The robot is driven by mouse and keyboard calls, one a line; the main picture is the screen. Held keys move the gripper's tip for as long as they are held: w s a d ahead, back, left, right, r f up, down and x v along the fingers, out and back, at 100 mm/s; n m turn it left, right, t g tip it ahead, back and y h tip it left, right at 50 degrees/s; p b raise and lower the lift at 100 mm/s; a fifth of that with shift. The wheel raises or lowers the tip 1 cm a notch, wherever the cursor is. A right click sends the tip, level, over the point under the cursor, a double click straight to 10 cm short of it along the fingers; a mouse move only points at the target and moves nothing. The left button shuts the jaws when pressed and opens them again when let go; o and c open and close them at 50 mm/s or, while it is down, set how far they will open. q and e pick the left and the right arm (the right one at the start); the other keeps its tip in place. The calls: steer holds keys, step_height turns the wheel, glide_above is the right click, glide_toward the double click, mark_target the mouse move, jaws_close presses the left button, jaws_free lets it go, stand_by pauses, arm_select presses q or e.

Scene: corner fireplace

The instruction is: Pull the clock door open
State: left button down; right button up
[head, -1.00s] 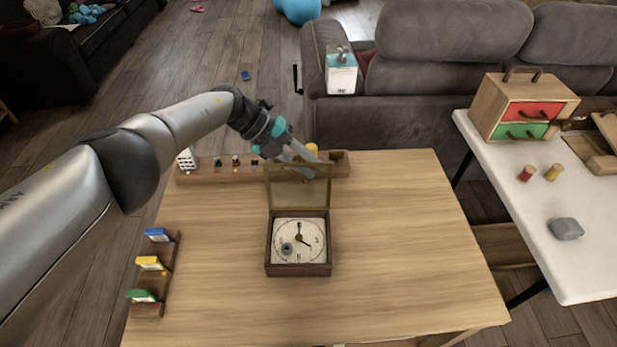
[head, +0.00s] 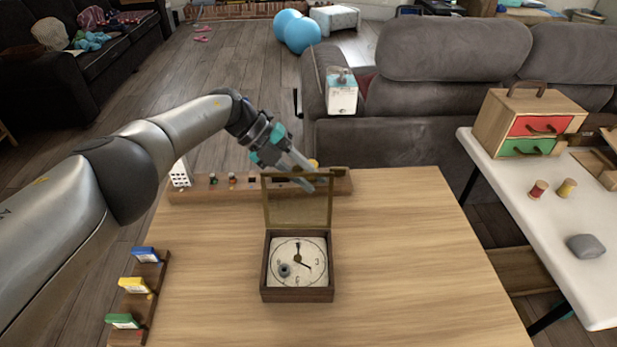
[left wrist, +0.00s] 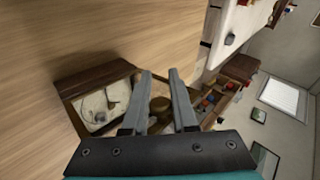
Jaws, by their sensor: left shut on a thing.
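The clock (head: 298,296) is a dark wooden box lying on the table with its white dial facing up. Its door (head: 298,208), a framed yellowish see-through panel, stands raised from the far side of the box, so the dial is uncovered. My left gripper (head: 308,178) comes in from behind at the upper edge of the door and is shut on it. In the left wrist view the two fingers (left wrist: 161,74) show with a gap between them, and the clock box (left wrist: 92,74) lies to their left. The exact contact is hard to see. My right gripper is not in view.
A long wooden block (head: 205,192) with small pieces lies behind the clock. A rack with coloured cards (head: 137,285) stands on the left. The table's right part (head: 420,250) is clear. A white table (head: 545,225) with a drawer box (head: 500,118) stands at right.

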arm_select(q)
steer(key=shift+s+a+f, duration=0.1)
steer(key=shift+f, duration=0.05)
steer(key=c, duration=1.1)
jaws_free()
steer(key=o, duration=0.4)
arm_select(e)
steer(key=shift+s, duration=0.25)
arm_select(q)
steer(key=shift+r, duration=0.2)
steer(key=v, duration=1.2)
steer(key=shift+f, duration=0.1)
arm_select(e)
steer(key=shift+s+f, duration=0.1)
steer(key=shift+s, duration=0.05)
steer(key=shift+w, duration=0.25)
